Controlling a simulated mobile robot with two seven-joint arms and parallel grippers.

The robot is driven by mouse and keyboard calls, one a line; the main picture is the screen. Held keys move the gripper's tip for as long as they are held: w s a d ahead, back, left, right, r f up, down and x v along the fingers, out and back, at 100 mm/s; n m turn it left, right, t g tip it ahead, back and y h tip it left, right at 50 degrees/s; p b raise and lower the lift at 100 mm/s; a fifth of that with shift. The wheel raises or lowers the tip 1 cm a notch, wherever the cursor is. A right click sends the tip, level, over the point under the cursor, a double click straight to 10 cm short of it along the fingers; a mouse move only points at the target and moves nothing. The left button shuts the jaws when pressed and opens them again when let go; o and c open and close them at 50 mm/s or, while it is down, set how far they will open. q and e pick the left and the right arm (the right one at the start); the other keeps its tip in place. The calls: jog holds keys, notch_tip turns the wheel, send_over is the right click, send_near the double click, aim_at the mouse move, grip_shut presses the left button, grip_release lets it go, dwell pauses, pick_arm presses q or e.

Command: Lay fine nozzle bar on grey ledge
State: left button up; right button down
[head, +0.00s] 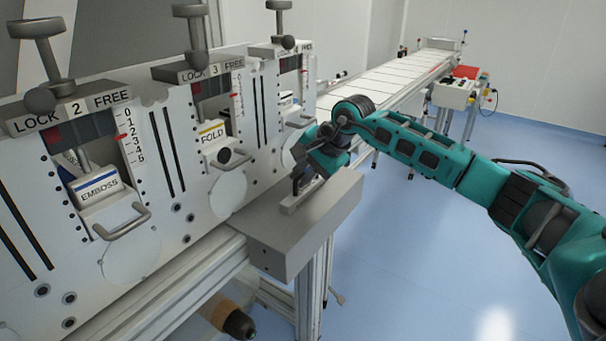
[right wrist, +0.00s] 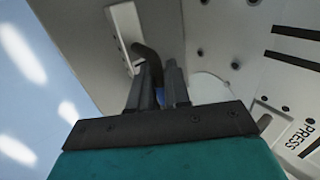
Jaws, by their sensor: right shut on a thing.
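The grey ledge (head: 330,215) is a block-like shelf jutting out in front of the machine at the centre of the head view. My right gripper (head: 299,182) is over its top, pointing down. It is shut on the dark bent handle (right wrist: 147,58) of a pale bar, which I take as the fine nozzle bar (head: 297,199). The bar also shows beyond the fingers in the right wrist view (right wrist: 122,28). It lies along the ledge top; I cannot tell if it touches or hovers just above. No label on it is readable. My left gripper is out of view.
The machine's white panel (head: 165,215) stands close on the left, with EMBOSS (head: 99,187) and FOLD (head: 212,134) cassettes in their slots and handles jutting out. A conveyor (head: 390,78) runs behind. The floor to the right is clear apart from my arm.

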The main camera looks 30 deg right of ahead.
jog(key=shift+r, duration=0.15)
jog(key=c, duration=1.2)
grip_release()
jog(key=shift+f, duration=0.2)
jog(key=shift+o, duration=0.5)
